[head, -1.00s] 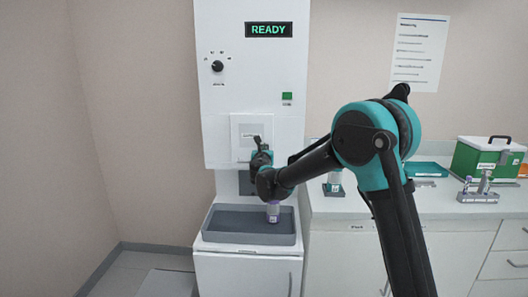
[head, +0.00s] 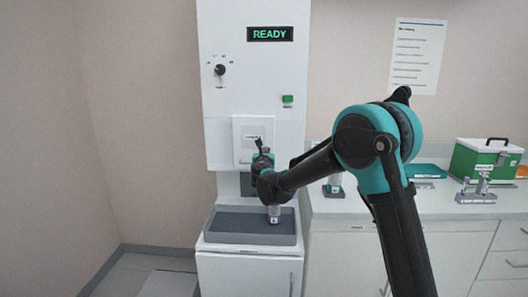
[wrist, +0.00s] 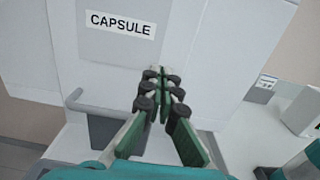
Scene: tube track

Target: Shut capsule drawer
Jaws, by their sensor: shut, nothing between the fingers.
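The capsule drawer (head: 249,130) is a pale square panel on the front of the tall white machine, partly hidden by my arm in the head view. In the wrist view its grey front (wrist: 95,40) carries a CAPSULE label. How far it stands out from the machine is hard to tell. My gripper (wrist: 160,74) is shut and empty, its fingertips at the lower right of the drawer front; whether they touch is unclear. In the head view my gripper (head: 260,148) is in front of the drawer's right side.
The machine's screen (head: 270,33) reads READY. A counter at right holds a green box (head: 475,160) and a small metal rack (head: 476,197).

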